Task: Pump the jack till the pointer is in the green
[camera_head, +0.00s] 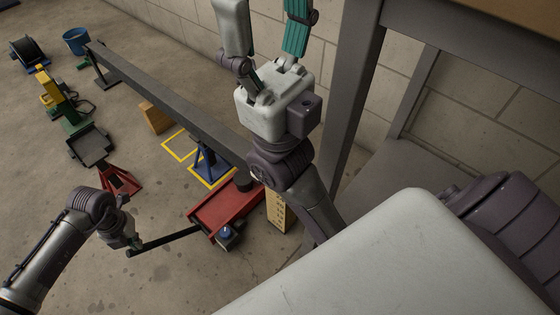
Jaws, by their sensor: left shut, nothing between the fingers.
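The red jack (226,208) stands on the floor under the near end of the grey tube (170,98). Its black handle (165,240) slopes out to the left, low over the floor. A pale yellow scale plate (278,211) stands upright beside the jack; its pointer and green band cannot be made out. My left gripper (131,241) is shut and empty just above the outer end of the handle; I cannot tell whether it touches. My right gripper (268,38) is raised high, open and empty, and hides part of the scene behind it.
A blue stand (208,164) sits by yellow floor squares (180,146). A red stand (118,181), a wooden block (155,116), a black tray (91,146) and a blue bucket (76,40) are further left. A grey bench frame (355,85) blocks the right. Floor left of the handle is clear.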

